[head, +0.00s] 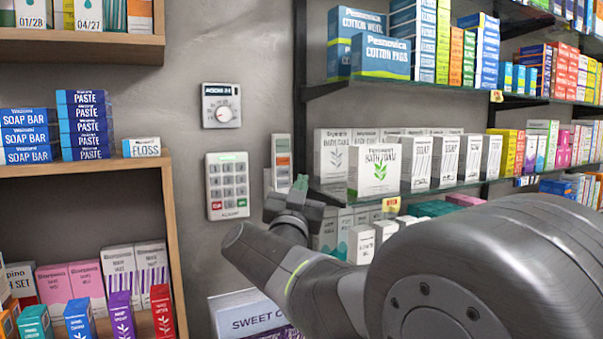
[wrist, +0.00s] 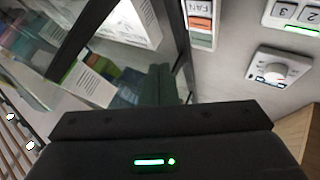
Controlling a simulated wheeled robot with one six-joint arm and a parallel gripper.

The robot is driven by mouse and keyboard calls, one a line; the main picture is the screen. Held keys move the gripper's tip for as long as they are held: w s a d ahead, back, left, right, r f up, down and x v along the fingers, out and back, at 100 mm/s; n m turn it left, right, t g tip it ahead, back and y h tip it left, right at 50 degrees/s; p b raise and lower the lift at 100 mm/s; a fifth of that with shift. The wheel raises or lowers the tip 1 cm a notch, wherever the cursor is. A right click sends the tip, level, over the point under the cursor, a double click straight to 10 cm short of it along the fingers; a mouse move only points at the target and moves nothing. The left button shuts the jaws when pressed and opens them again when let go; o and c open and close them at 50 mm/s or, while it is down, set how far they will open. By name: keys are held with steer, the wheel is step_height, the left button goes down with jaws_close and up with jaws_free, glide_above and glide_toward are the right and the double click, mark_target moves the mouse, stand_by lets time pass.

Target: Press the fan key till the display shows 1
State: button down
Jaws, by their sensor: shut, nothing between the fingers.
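A narrow wall panel (head: 282,158) with pale, grey and orange parts hangs right of the keypad in the head view. In the wrist view the panel (wrist: 201,24) is partly in frame at the top, with the word FAN beside an orange part. I cannot read a display digit in either view. My gripper (head: 300,184) is shut and empty, in front of the wall near the panel's lower right. It covers what lies behind it, and I cannot tell whether it touches anything.
A keypad (head: 228,186) and a dial unit (head: 221,105) are on the wall to the left. Glass shelves (head: 440,187) full of boxes stand close on the right. A wooden shelf (head: 172,230) is at the left. Bare wall lies between.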

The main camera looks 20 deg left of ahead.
mark_target(288, 169)
steer(key=w+a, duration=0.2)
steer(key=w+a+p, duration=0.1)
steer(key=w+a, duration=0.2)
steer(key=shift+a, duration=0.35)
stand_by(1.9)
steer(key=shift+w+a, duration=0.2)
steer(key=shift+a, duration=0.1)
steer(key=shift+w+a, duration=0.3)
steer(key=shift+a, duration=0.05)
stand_by(0.9)
stand_by(0.4)
steer(key=shift+s+d+b, duration=0.3)
steer(key=shift+s+d, duration=0.25)
steer(key=shift+d, duration=0.1)
steer(key=shift+s, duration=0.1)
steer(key=s+d, duration=0.1)
steer(key=d, duration=0.1)
steer(key=s+d+b, duration=0.1)
steer(key=s, duration=0.1)
steer(key=shift+d, duration=0.4)
